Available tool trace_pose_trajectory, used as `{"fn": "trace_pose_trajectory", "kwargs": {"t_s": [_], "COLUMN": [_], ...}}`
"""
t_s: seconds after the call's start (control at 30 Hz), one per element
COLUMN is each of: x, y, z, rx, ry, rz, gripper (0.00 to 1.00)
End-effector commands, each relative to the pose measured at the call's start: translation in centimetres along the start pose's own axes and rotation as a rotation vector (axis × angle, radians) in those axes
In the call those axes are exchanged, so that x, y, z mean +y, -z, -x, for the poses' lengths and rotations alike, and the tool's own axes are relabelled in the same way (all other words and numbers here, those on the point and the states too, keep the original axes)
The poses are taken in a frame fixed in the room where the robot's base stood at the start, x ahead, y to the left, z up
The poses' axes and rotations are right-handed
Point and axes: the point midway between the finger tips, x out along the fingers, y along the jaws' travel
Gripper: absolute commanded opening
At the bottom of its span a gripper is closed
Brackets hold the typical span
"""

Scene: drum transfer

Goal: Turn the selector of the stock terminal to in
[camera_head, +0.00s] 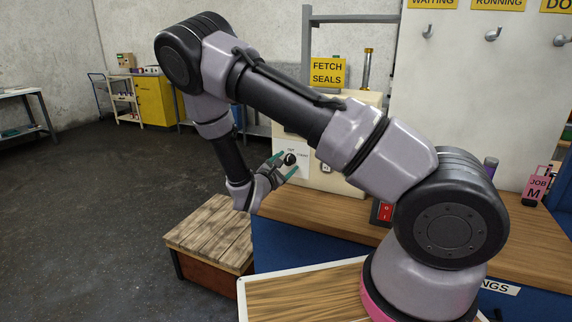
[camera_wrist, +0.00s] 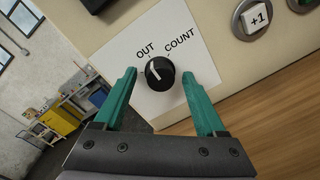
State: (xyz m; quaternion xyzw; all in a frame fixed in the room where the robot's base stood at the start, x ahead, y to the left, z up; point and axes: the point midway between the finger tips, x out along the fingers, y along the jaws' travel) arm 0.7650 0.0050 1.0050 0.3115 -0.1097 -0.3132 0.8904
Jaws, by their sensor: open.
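The stock terminal (camera_head: 345,187) is a beige box on the wooden bench, with a white selector plate on its front. The black round selector knob (camera_wrist: 160,73) bears a white pointer line, which appears to lean towards OUT. OUT and COUNT are legible on the plate; I cannot see an IN label. My gripper (camera_wrist: 158,82) is open, its teal fingers on either side of the knob, with visible gaps. In the head view my gripper (camera_head: 285,166) is at the terminal's front, by the knob (camera_head: 290,159).
A +1 button (camera_wrist: 257,18) is on the terminal right of the plate. A yellow FETCH SEALS sign (camera_head: 327,72) stands above the terminal. A wooden crate (camera_head: 212,232) stands left of the bench. A red switch (camera_head: 384,212) is on the bench. Open floor lies at the left.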

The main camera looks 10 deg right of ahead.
Motion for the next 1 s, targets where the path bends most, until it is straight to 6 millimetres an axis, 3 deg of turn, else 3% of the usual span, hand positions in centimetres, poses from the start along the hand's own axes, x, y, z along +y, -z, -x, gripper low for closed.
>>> {"fn": "trace_pose_trajectory", "kwargs": {"t_s": [0.03, 0.2, 0.63, 1.0], "x": [0.01, 0.01, 0.03, 0.0], "y": [0.0, -0.01, 0.04, 0.08], "z": [0.01, 0.03, 0.09, 0.12], "rx": [0.0, 0.0, -0.002, -0.014], "ry": [0.0, 0.0, -0.004, -0.013], "rz": [0.0, 0.0, 0.073, 0.366], "gripper": [0.65, 0.0, 0.0, 0.0]}}
